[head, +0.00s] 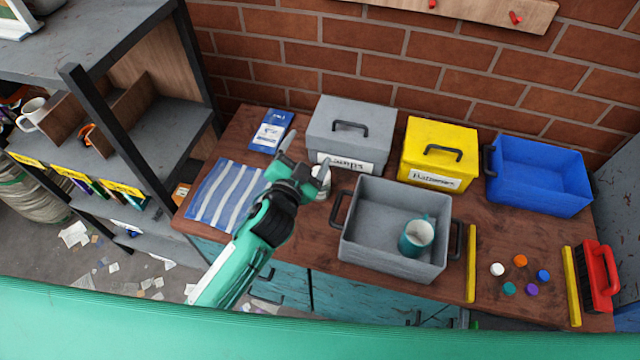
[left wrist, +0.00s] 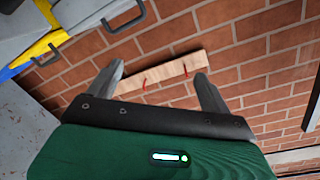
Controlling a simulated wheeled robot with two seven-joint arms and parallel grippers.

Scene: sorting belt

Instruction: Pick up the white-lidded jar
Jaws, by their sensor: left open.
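A small jar with a white lid (head: 321,173) stands on the brown workbench (head: 470,205), just in front of the grey lidded box. My left gripper (head: 303,166) is beside it on the left, and its fingers hide part of the jar. The gripper is open with nothing between its fingers. In the left wrist view the two fingers of the left gripper (left wrist: 160,72) are spread apart, with the brick wall beyond them; the jar is not seen there. My right gripper is not in view.
An open grey bin (head: 357,247) with a teal mug (head: 417,237) stands right of my left arm. Behind are a grey box (head: 330,117), a yellow box (head: 425,140) and a blue bin (head: 545,200). A striped cloth (head: 222,195) lies left. Several coloured caps lie right.

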